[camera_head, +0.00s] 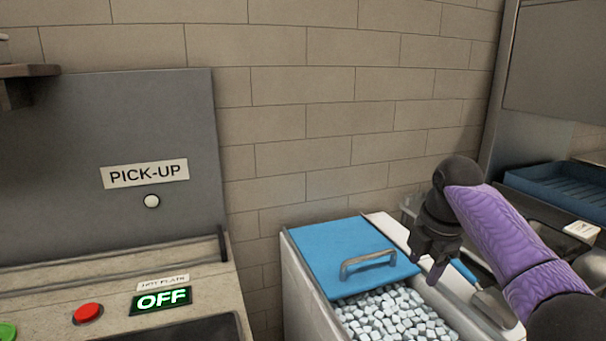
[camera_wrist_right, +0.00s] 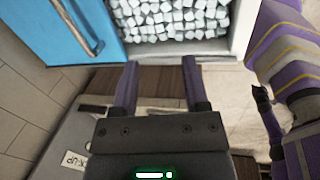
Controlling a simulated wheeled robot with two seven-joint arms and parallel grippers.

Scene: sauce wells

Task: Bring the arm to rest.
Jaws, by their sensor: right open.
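My right arm comes in from the right in the head view, with a purple sleeve-like link. Its dark right gripper (camera_head: 424,266) hangs above the right side of the ice bin, fingers pointing down. In the right wrist view the two purple fingers (camera_wrist_right: 160,64) stand well apart with nothing between them. The gripper is open and empty. No left gripper can be made out in the head view. Purple and dark parts of my own body show at the right of the wrist view.
The ice bin has a blue lid (camera_head: 346,252) with a metal handle (camera_head: 368,263) and ice cubes (camera_head: 392,314). Left are a counter with a red button (camera_head: 88,313), an OFF display (camera_head: 161,301) and a PICK-UP panel (camera_head: 100,225). A blue tray (camera_head: 560,190) stands far right.

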